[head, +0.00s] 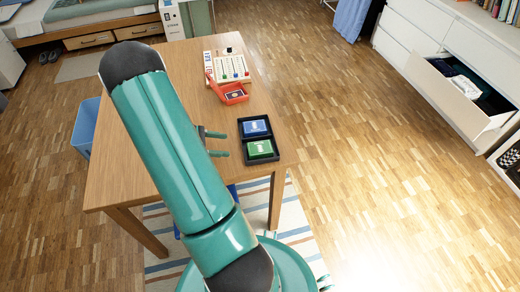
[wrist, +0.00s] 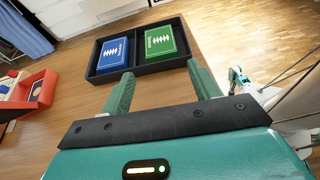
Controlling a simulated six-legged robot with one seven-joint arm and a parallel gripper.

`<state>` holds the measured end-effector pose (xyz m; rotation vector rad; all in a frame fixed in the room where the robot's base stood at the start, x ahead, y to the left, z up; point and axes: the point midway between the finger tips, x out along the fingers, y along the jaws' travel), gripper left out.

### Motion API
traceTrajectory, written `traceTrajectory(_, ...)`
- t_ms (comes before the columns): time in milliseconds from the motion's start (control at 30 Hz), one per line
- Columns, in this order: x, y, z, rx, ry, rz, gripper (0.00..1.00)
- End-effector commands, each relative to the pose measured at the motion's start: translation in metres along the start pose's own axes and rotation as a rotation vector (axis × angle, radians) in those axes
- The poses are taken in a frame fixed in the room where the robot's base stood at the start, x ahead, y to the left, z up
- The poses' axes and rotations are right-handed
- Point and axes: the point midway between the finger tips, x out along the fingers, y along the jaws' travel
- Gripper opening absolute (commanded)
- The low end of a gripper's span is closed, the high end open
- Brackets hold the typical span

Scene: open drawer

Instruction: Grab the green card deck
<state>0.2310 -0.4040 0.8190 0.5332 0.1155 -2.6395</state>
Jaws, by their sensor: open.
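The green card deck (head: 260,149) lies in the near compartment of a black tray (head: 242,134) on the wooden table. A blue card deck (head: 256,127) lies in the other compartment. In the wrist view the green deck (wrist: 160,41) is in the right compartment and the blue deck (wrist: 113,52) in the left. My gripper (head: 218,144) is open and empty, just left of the tray in the head view. In the wrist view its two fingers (wrist: 162,85) are spread in front of the tray, apart from the green deck. My arm hides part of the table.
A red-orange box (head: 234,95) and a white game board (head: 228,68) with coloured pieces stand farther back on the table (head: 180,62). A white dresser with an open drawer (head: 460,95) is at the right, across open floor. A blue bin (head: 86,127) is left of the table.

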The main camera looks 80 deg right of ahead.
Motion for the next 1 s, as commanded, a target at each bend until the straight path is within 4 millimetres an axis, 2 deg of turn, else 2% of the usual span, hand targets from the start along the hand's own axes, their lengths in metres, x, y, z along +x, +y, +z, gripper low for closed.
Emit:
traceTrajectory(167,0.021,0.000,-0.001,-0.008,-0.007,-0.005,0.62)
traceTrajectory(433,0.072,-0.001,0.000,-0.007,-0.006,-0.006,0.62)
traceTrajectory(733,0.098,0.000,0.001,-0.006,-0.005,-0.004,0.62)
traceTrajectory(1000,0.135,0.000,0.004,-0.006,-0.005,-0.004,0.62)
